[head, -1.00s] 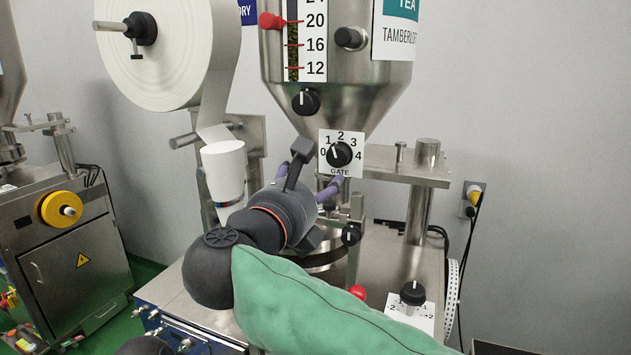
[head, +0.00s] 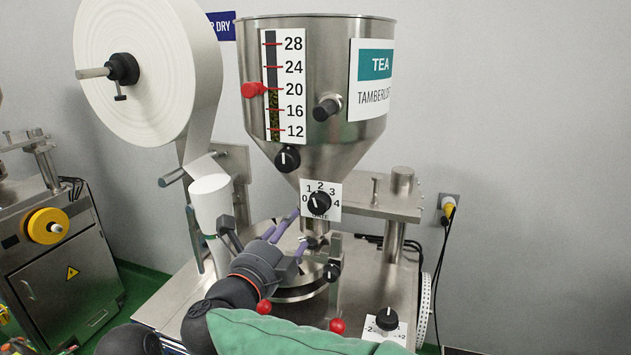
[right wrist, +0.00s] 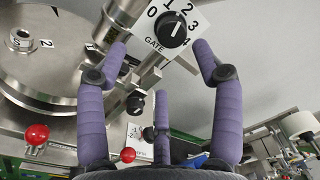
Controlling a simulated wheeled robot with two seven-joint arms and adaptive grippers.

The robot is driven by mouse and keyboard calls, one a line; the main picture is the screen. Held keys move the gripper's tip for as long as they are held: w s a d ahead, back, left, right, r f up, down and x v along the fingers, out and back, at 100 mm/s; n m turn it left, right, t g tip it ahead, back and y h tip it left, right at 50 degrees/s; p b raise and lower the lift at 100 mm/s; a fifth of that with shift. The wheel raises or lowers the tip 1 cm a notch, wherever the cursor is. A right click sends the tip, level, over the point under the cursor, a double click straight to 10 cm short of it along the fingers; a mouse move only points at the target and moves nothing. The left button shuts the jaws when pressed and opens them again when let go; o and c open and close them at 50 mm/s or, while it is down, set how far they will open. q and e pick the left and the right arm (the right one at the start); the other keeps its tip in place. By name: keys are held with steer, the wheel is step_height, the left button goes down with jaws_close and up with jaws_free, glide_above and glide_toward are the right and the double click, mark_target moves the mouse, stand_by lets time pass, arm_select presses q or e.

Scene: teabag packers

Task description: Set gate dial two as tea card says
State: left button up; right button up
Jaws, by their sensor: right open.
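The gate dial (head: 320,203) is a black knob with a white mark on a white plate numbered 0 to 4, below the steel hopper. In the head view its mark leans up and left, toward the 0 and 1 side; the exact number is hard to tell. The dial also shows at the top of the right wrist view (right wrist: 172,29). The tea card (head: 371,80) on the hopper reads TEA and TAMBERLO, its end cut off. My right gripper (head: 292,231) is open and empty, its purple fingers below and left of the dial, apart from it. My left gripper is not seen.
A black knob (head: 287,158) and a red level marker (head: 254,90) near 20 sit on the hopper. A paper roll (head: 140,70) hangs left. Red ball knobs (head: 337,326) and another dial (head: 387,319) are lower down. A second machine (head: 62,255) stands far left.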

mark_target(316, 208)
steer(key=w+d+n+p, duration=0.2)
steer(key=w+n+p, duration=0.1)
steer(key=n+p, duration=0.2)
steer(key=w+d+n+p, duration=0.1)
steer(key=w+n+p, duration=0.2)
steer(key=n+p, duration=0.3)
steer(key=w+d+n+y+p, duration=0.1)
steer(key=n+p, duration=0.4)
steer(key=p, duration=0.6)
steer(key=shift+w+d+r+n, duration=0.15)
steer(key=shift+w+d, duration=0.3)
steer(key=shift+w, duration=0.1)
steer(key=shift+w+d+r+n, duration=0.1)
steer(key=shift+w+d+n, duration=0.05)
steer(key=shift+w+d, duration=0.35)
steer(key=shift+a, duration=0.1)
steer(key=c, duration=1.1)
steer(key=shift+c, duration=0.2)
